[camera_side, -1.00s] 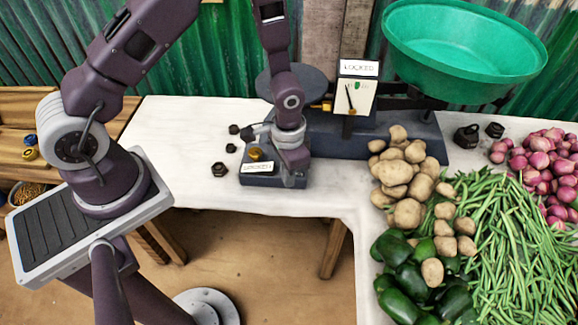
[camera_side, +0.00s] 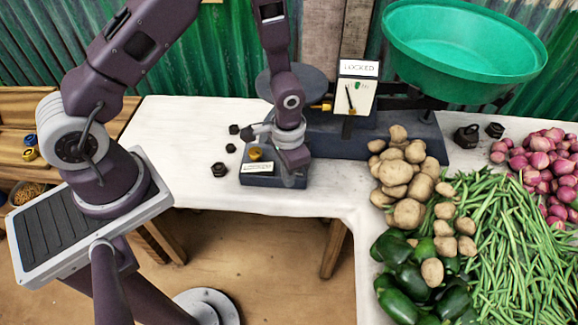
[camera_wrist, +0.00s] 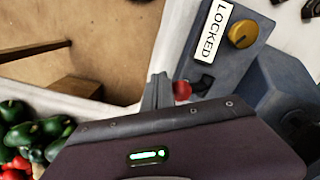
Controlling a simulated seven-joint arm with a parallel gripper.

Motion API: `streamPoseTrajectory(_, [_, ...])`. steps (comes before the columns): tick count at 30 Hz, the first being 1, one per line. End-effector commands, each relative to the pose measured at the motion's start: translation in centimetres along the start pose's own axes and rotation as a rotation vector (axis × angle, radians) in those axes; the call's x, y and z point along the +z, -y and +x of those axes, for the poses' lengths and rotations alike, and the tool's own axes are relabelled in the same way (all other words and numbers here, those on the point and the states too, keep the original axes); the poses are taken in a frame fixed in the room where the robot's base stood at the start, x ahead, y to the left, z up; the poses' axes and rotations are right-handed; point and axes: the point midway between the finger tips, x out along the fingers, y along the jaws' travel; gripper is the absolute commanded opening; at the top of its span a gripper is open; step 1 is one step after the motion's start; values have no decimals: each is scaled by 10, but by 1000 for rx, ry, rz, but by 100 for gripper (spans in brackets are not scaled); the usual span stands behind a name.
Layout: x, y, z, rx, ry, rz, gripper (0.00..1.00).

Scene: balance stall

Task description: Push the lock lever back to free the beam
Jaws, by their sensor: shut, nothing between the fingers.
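The lock lever shows in the wrist view as a red knob (camera_wrist: 182,90) on a short dark arm (camera_wrist: 203,83), beside a brass knob (camera_wrist: 243,34) and a LOCKED label (camera_wrist: 215,31) on a blue-grey base. My gripper (camera_wrist: 158,85) is shut and empty, its fingertips close beside the red knob; contact cannot be told. In the side view my gripper's hand (camera_side: 293,158) is low over the base's left end and hides the lever. The brass knob (camera_side: 255,154) shows there. The beam is mostly hidden behind the green pan (camera_side: 465,60) and dial plate.
The dial plate (camera_side: 357,95) carries a LOCKED sign (camera_side: 359,68). Small dark weights (camera_side: 219,170) lie left of the base. Potatoes (camera_side: 398,180), green beans (camera_side: 490,235) and peppers (camera_side: 405,280) crowd the right. The white table (camera_side: 180,130) is clear at left.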

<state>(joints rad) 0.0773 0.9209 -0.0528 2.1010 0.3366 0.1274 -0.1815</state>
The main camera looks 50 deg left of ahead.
Motion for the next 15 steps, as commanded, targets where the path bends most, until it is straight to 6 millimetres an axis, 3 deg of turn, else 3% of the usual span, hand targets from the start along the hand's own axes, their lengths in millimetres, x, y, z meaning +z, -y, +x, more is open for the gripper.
streamPoseTrajectory(15, [-11, 17, -5, -4, -7, -6, 0])
